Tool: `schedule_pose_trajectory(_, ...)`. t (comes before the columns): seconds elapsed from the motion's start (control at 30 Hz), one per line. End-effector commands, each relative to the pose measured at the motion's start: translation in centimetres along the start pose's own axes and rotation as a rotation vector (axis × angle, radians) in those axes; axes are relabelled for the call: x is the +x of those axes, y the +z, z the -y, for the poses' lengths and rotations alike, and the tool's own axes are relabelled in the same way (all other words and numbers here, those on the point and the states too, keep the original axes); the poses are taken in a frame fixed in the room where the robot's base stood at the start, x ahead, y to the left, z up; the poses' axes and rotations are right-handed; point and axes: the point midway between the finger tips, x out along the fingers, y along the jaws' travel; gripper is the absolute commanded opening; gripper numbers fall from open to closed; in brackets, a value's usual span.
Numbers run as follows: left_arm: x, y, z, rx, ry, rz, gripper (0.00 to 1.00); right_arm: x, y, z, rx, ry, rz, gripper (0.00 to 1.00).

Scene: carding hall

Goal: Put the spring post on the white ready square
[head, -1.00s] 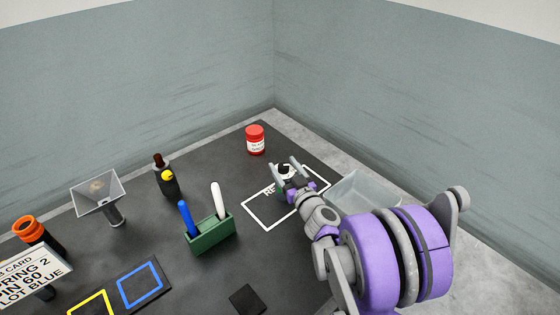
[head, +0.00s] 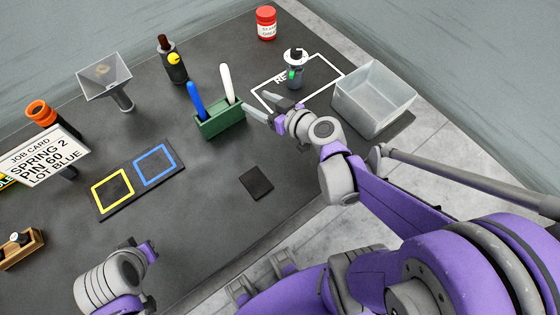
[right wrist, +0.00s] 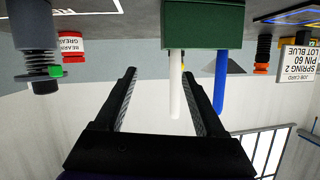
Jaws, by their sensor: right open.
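The spring post (head: 294,73), grey with a pale and dark top and a green mark, stands upright inside the white ready square (head: 333,62), a white outline on the dark bench. The post also shows at the left of the right wrist view (right wrist: 36,30), inverted, outside the jaws. My right gripper (head: 264,110) is open and empty, apart from the post, between the square and the green holder; its spread fingers show in the right wrist view (right wrist: 160,100). My left gripper (head: 149,250) is at the bench's near edge, its jaw opening unclear.
A green holder (head: 221,121) with a blue and a white pen is close left of my right gripper. A clear bin (head: 374,100) stands right of the square. A red-lidded jar (head: 266,23) stands behind. A small dark pad (head: 256,183) lies nearer, with bare bench around it.

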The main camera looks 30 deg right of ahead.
Motion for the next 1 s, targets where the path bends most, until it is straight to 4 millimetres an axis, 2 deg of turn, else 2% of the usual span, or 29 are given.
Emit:
schedule_pose_trajectory(0.03, 0.0, 0.0, 0.0, 0.0, 0.0, 0.0, 0.0, -0.5, 1.3, 2.8, 0.008, -0.053, 0.092, 0.72)
schedule_pose_trajectory(0.1, 0.0, 0.0, 0.0, 0.0, 0.0, 0.0, 0.0, -1.6, 3.5, 5.5, 0.024, -0.09, 0.233, 0.72)
schedule_pose_trajectory(0.23, 0.0, 0.0, 0.0, 0.0, 0.0, 0.0, 0.0, -4.8, 7.4, 8.2, 0.043, -0.065, 0.486, 0.72)
schedule_pose_trajectory(0.4, 0.0, 0.0, 0.0, 0.0, 0.0, 0.0, 0.0, -9.3, 10.5, 8.1, 0.045, 0.081, 0.697, 0.72)
schedule_pose_trajectory(0.53, 0.0, 0.0, 0.0, 0.0, 0.0, 0.0, 0.0, -11.3, 11.2, 7.2, 0.041, 0.177, 0.757, 0.72)
schedule_pose_trajectory(0.63, 0.0, 0.0, 0.0, 0.0, 0.0, 0.0, 0.0, -11.9, 11.3, 6.8, 0.041, 0.21, 0.771, 0.72)
schedule_pose_trajectory(0.87, 0.0, 0.0, 0.0, 0.0, 0.0, 0.0, 0.0, -11.9, 11.3, 6.7, 0.043, 0.217, 0.772, 0.72)
schedule_pose_trajectory(1.0, -0.7, -0.7, 0.0, 0.0, 0.0, -0.005, 0.0, -11.9, 10.3, 6.7, 0.042, 0.216, 0.766, 0.72)
